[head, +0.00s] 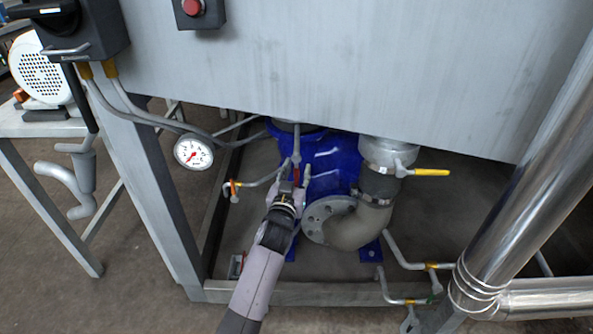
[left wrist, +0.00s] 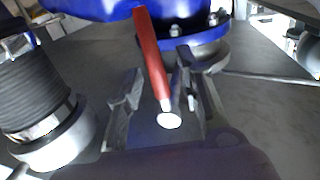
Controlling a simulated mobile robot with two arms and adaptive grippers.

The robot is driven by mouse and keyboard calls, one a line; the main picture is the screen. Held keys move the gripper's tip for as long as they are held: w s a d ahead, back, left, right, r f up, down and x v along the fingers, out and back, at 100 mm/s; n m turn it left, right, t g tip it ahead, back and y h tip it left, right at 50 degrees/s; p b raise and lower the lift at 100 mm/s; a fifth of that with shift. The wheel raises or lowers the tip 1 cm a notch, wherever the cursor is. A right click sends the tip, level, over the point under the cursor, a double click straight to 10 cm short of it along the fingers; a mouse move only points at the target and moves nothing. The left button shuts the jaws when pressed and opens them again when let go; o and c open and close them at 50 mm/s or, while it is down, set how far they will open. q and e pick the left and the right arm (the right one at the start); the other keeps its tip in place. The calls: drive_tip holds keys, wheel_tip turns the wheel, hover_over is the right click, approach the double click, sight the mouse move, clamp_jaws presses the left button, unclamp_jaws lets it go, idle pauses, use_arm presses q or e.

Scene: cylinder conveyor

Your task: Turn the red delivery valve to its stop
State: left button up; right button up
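The red valve handle (left wrist: 152,55) is a straight lever with a pale metal end. In the left wrist view it runs from the top middle down between the two fingers of my left gripper (left wrist: 163,100). A clear gap shows on each side of it, so the fingers are open and do not appear to touch it. In the head view my left gripper (head: 296,172) is raised in front of the blue pump body (head: 325,165), with a bit of the red handle (head: 296,176) showing between its fingers. My right gripper is out of view.
A yellow-handled valve (head: 432,172) sits right of the pump, above a curved hose (head: 380,188). A round gauge (head: 193,152) and an orange-handled small valve (head: 233,187) are at left. A large grey panel (head: 340,70) hangs over the pump.

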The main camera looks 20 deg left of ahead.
use_arm(q)
drive_tip(key=shift+c, duration=0.6)
clamp_jaws()
